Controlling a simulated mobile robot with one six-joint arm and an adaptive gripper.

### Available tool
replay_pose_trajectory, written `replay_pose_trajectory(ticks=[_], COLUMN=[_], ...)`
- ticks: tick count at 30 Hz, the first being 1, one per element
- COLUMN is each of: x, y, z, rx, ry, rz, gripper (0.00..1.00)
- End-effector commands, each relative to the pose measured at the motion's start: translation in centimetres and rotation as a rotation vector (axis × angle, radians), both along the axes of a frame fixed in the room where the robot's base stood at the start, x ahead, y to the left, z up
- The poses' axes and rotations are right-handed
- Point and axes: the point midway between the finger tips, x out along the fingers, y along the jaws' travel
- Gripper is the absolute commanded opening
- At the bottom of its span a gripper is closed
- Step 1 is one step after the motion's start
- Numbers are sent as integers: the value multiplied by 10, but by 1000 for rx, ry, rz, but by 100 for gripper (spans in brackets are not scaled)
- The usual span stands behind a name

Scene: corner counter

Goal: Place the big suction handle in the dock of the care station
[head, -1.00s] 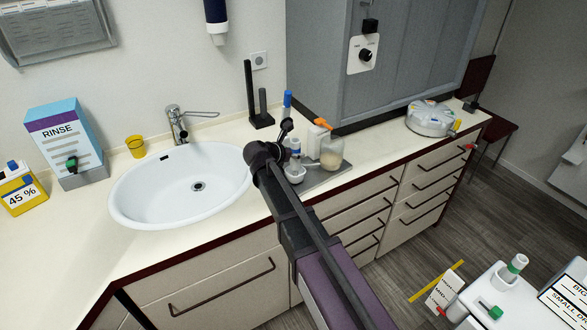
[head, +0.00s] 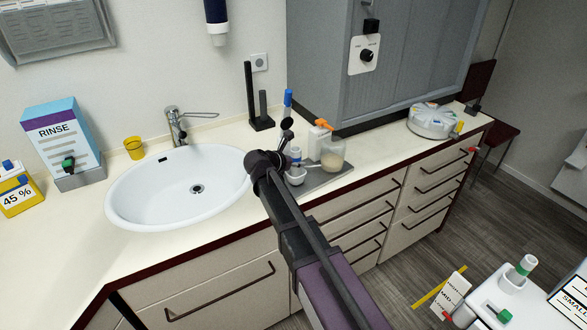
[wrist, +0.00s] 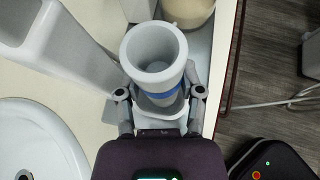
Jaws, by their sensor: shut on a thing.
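My gripper (wrist: 160,100) is shut on a grey, hollow-ended cylinder with a blue band (wrist: 158,62), apparently the big suction handle. It stands nearly upright between the fingers in the wrist view. In the head view my arm hides most of the gripper; a small white, blue-banded piece (head: 296,154) beside my wrist looks like this handle. It is over or near the grey tray (head: 325,180) right of the sink. A white unit (head: 535,300) with labels starting BIG and SMALL, partly cut off at lower right, seems to be the care station. Its dock is not clear.
The sink (head: 165,195) is left of my wrist. A white cup (head: 296,177), an orange-topped bottle (head: 317,145) and a beaker (head: 333,155) crowd the tray. A black stand (head: 250,95) rises behind. A round container (head: 432,122) stands farther right, with clear counter between.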

Motion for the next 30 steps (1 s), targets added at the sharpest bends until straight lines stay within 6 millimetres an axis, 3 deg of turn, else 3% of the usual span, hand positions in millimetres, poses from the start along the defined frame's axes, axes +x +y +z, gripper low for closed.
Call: replay_pose_trajectory(ticks=[3, 20, 21, 23, 24, 30], x=[0, 0, 0, 0, 0, 0], y=[0, -1, -1, -1, -1, -1], z=[-9, -13, -12, -12, -12, -12], rx=[0, 0, 0, 0, 0, 0], ry=[0, 0, 0, 0, 0, 0], rz=[0, -1, -1, -1, -1, -1], gripper=[0, 0, 58, 76, 84, 84])
